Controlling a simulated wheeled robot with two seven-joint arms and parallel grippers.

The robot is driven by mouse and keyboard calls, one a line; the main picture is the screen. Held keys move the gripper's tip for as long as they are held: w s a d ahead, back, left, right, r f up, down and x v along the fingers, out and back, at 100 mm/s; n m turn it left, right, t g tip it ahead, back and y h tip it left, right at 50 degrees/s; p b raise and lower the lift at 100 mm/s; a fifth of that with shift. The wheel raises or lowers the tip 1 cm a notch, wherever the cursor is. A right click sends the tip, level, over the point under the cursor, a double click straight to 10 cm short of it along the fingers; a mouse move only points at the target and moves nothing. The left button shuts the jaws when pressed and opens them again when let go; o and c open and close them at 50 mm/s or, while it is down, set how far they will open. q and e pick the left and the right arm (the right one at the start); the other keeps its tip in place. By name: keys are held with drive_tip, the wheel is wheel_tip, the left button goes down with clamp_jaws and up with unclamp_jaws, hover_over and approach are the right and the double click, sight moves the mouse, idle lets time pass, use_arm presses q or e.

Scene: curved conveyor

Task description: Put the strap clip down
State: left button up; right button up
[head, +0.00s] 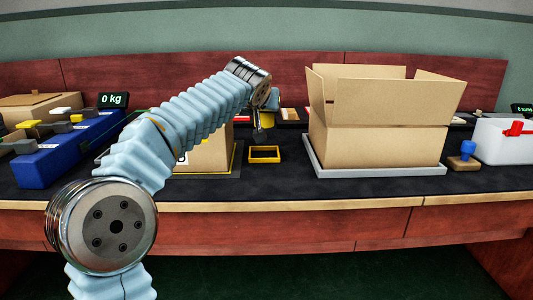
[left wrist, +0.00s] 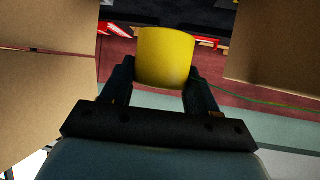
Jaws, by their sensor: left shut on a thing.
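My left gripper (head: 263,133) reaches over the counter from the left, its jaws pointing down. In the left wrist view my left gripper (left wrist: 160,88) is shut on a smooth yellow piece, the strap clip (left wrist: 165,57). In the head view the clip is small and partly hidden by the jaws (head: 267,119). A small yellow-rimmed black tray (head: 264,161) sits on the dark counter just below the gripper, apart from it. My right gripper is not in view.
An open cardboard box (head: 375,146) stands on a grey platform (head: 375,172) at right. Another carton (head: 210,156) is partly behind my left arm. A blue-handled stamp (head: 466,156) and white box (head: 505,142) are at right. Bare counter (head: 280,185) lies in front.

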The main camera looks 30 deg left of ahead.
use_arm(q)
wheel_tip(320, 180, down, 9)
drive_tip(key=b, duration=0.2)
drive_tip(key=shift+b, duration=0.3)
drive_tip(key=shift+r, duration=0.15)
drive_tip(key=shift+f, duration=0.2)
drive_tip(key=o, duration=1.1)
drive_tip(key=shift+r, duration=0.15)
drive_tip(key=shift+s+d+r, duration=0.1)
drive_tip(key=shift+s+r, duration=0.05)
drive_tip(key=shift+s, duration=0.05)
drive_tip(key=v, duration=1.1)
drive_tip(key=shift+s+d, duration=0.1)
drive_tip(key=shift+s, duration=0.2)
